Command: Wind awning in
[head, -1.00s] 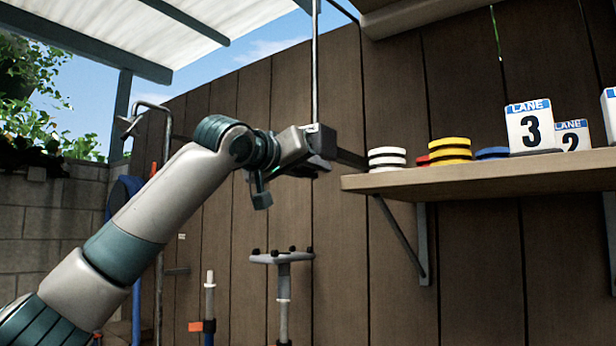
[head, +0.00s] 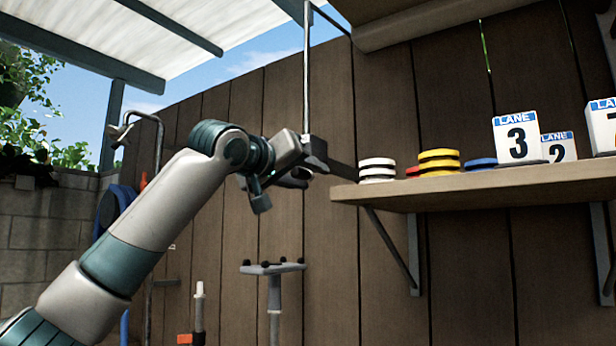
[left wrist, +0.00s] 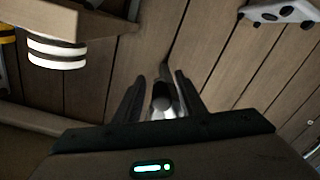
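The white awning (head: 200,32) with grey-green beams spans the upper left of the head view. A thin metal crank rod (head: 306,75) hangs down from near its edge, and its lower end is hidden by my left gripper. My left gripper (head: 312,170) is at the rod's lower end, in front of the fence, with its fingers apart. In the left wrist view, a round grey handle end (left wrist: 162,97) lies between the two dark fingers of the gripper (left wrist: 162,92), with narrow gaps on both sides. My right gripper is in neither view.
A wooden shelf (head: 470,192) to the right of my gripper holds white discs (head: 377,170), yellow discs (head: 439,162) and lane number signs (head: 517,138). Poles and a T-topped stand (head: 273,269) are below. A plank fence (head: 240,200) runs behind.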

